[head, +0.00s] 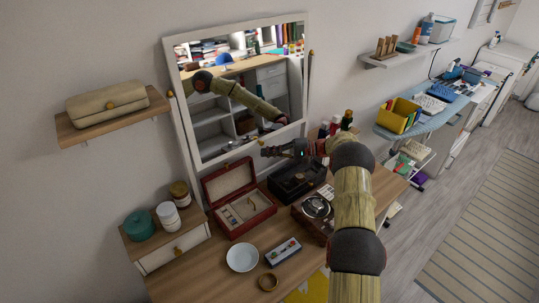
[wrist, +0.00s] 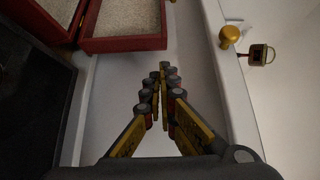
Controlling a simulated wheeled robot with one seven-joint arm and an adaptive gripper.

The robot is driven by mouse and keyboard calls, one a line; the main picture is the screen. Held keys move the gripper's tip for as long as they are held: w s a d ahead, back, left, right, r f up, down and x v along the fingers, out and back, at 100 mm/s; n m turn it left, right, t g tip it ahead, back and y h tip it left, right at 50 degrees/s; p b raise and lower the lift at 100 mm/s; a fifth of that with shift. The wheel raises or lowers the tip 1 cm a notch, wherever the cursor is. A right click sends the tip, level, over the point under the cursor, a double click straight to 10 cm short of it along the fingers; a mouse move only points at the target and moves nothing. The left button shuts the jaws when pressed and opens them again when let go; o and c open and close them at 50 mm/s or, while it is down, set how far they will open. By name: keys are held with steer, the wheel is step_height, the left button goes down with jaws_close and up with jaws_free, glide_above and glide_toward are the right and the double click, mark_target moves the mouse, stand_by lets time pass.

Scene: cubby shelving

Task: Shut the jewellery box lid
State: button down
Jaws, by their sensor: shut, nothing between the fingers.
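The red jewellery box (head: 240,231) stands on the wooden dressing table, with its pale-lined lid (head: 204,186) raised at the back and small items inside. Part of the box also shows at the top left of the wrist view (wrist: 125,44). My gripper (head: 265,152) is shut and empty. In the head view it is in front of the mirror's lower edge, above and to the right of the raised lid, apart from it. In the wrist view its fingertips (wrist: 165,68) meet below the red box, with a gap between.
A black box (head: 297,180) stands right of the jewellery box, and a brown box with a round silver top (head: 316,206) is in front of it. The white-framed mirror (head: 240,151) rises behind. A white plate (head: 242,257) lies in front.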

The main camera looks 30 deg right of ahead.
steer(key=shift+b+x, duration=0.55)
steer(key=shift+x, duration=2.45)
steer(key=shift+s, duration=0.1)
